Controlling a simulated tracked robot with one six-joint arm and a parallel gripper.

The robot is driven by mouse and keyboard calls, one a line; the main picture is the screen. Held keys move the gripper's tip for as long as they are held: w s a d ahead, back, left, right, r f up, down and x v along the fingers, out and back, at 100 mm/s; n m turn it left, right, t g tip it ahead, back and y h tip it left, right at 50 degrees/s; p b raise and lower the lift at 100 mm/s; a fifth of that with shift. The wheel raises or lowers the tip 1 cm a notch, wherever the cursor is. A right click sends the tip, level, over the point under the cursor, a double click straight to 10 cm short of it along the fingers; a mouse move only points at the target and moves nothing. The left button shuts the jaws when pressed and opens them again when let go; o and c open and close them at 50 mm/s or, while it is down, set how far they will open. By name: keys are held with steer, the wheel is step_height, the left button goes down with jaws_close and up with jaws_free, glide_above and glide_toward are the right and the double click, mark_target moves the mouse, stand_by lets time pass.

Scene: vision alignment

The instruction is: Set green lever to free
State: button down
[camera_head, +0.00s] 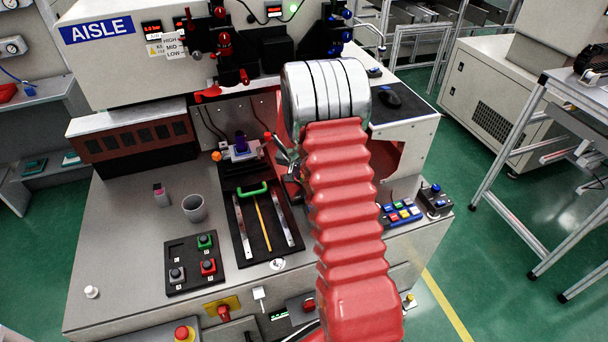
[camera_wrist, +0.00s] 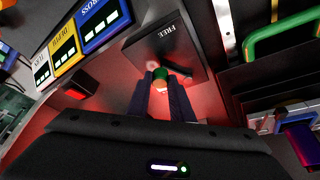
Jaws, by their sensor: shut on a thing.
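The green lever (camera_wrist: 160,73) shows its green knob in the wrist view, at the tips of my gripper's two dark fingers. My gripper (camera_wrist: 162,98) is shut on it. A dark plate (camera_wrist: 187,58) marked FREE lies just beyond the knob; the lettering is at its far edge. The lever's shaft and base are mostly hidden, so its exact setting cannot be told. In the head view my gripper (camera_head: 287,158) reaches down beside the fixture, and my red arm hides the lever.
A green-handled black tray (camera_head: 252,188) is close left of my gripper. Blue (camera_wrist: 103,22) and yellow (camera_wrist: 66,48) display panels stand near the plate in the wrist view. A grey cup (camera_head: 194,208) and a button box (camera_head: 195,262) are farther left on the bench.

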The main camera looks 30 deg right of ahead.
steer(key=shift+a+m+g+h, duration=0.2)
steer(key=shift+a+m+g, duration=0.35)
steer(key=shift+m, duration=0.65)
steer(key=shift+a+m+g+h, duration=0.25)
steer(key=shift+a+m, duration=0.45)
steer(key=shift+m, duration=0.5)
steer(key=c, duration=1.6)
jaws_free()
steer(key=shift+o, duration=0.2)
steer(key=v, duration=1.3)
steer(key=shift+r, duration=0.35)
steer(key=shift+a, duration=0.1)
